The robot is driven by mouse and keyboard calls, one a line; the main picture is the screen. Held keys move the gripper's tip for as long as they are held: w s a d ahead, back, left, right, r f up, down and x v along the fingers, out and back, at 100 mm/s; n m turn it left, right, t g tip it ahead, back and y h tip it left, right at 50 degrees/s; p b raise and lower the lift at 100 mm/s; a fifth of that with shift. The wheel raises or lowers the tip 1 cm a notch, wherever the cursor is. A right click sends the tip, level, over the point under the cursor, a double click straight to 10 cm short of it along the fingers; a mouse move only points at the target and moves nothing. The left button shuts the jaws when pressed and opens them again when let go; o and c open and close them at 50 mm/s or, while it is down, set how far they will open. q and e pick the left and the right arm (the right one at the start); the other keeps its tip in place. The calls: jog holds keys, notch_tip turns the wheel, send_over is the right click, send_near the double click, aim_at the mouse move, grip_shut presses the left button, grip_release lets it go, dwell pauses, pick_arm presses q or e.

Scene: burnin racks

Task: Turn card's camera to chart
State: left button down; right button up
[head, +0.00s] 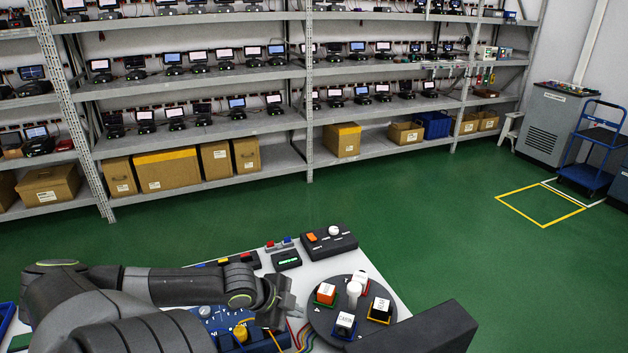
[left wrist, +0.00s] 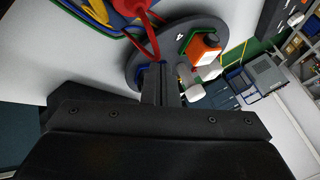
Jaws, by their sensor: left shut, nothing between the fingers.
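A dark round turntable (head: 322,322) lies on the white table and carries several labelled blocks around a white central post (head: 354,289). The blocks are an orange one (head: 326,293) on green, a white-topped one on red (head: 360,279), a black one on yellow (head: 380,309) and a white-topped one on blue (head: 345,323). Their labels are too small to read surely. My left gripper (head: 292,303) is shut and empty at the turntable's left edge. In the left wrist view its closed fingers (left wrist: 160,84) overlap the turntable (left wrist: 148,58), near the orange block (left wrist: 204,48) and post (left wrist: 189,78). Contact is unclear. My right gripper is not visible.
A black box with an orange switch and white knob (head: 330,242) stands behind the turntable. A small green display (head: 286,260) is beside it. A blue board (head: 222,318) with coloured wires lies left of the turntable, partly behind my left arm. Shelving fills the background.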

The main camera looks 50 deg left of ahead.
aim_at(324, 309)
pick_arm(q)
jog(key=x, duration=0.6)
jog(key=w, duration=0.1)
jog(key=w+a, duration=0.1)
jog(key=shift+w+a+f, duration=0.1)
jog(key=shift+w+a, duration=0.05)
jog(key=shift+w, duration=0.2)
jog(key=shift+w+a+f+p, duration=0.1)
jog(key=shift+w+a+p, duration=0.25)
jog(key=shift+w, duration=0.15)
